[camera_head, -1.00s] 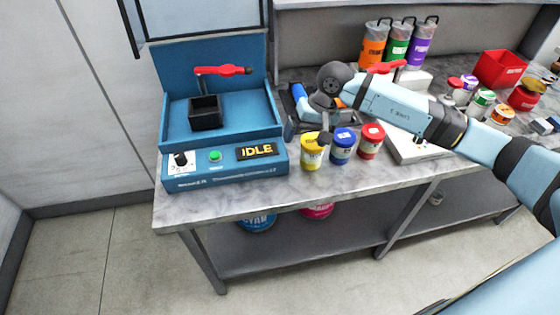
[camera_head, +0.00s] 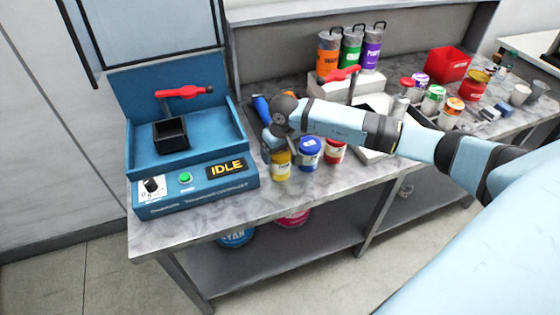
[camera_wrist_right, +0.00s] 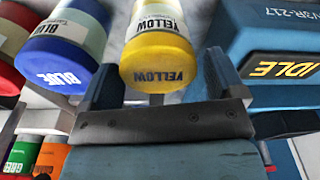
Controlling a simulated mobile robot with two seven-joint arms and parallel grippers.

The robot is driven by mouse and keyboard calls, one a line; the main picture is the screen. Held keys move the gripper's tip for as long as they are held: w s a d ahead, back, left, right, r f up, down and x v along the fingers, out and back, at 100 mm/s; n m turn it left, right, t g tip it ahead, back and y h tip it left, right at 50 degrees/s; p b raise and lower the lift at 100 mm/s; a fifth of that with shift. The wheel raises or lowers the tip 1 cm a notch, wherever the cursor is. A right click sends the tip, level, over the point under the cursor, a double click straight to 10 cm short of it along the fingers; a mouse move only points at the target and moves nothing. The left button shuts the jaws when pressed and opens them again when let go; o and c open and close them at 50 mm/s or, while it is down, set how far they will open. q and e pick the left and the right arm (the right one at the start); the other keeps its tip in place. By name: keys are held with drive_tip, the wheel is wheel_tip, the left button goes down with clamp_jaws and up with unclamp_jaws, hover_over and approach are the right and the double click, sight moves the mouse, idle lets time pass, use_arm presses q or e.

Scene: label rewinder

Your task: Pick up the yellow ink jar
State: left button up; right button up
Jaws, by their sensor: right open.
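The yellow ink jar (camera_head: 281,168) stands on the bench near its front edge, at the left end of a short row of jars. My right gripper (camera_head: 280,145) is at the jar's top from above and partly hides it. In the right wrist view the yellow jar (camera_wrist_right: 160,50), lettered YELLOW, shows between the two open fingers of the right gripper (camera_wrist_right: 161,80). I see a gap between the jar and the left finger; contact on the right side is unclear. My left gripper is not in view.
A blue jar (camera_head: 309,155) and a red jar (camera_head: 335,151) stand close to the right of the yellow one. A blue machine (camera_head: 195,186) reading IDLE stands to the left. Orange, green and purple canisters (camera_head: 352,50) stand behind.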

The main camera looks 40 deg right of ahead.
drive_tip(key=shift+w+d+f+p, duration=0.1)
drive_tip(key=shift+f+p, duration=0.1)
drive_tip(key=shift+f, duration=0.7)
drive_tip(key=shift+w+f+p, duration=0.1)
drive_tip(key=shift+f+p, duration=0.05)
drive_tip(key=shift+f, duration=0.75)
drive_tip(key=c, duration=0.9)
drive_tip(key=shift+r, duration=0.1)
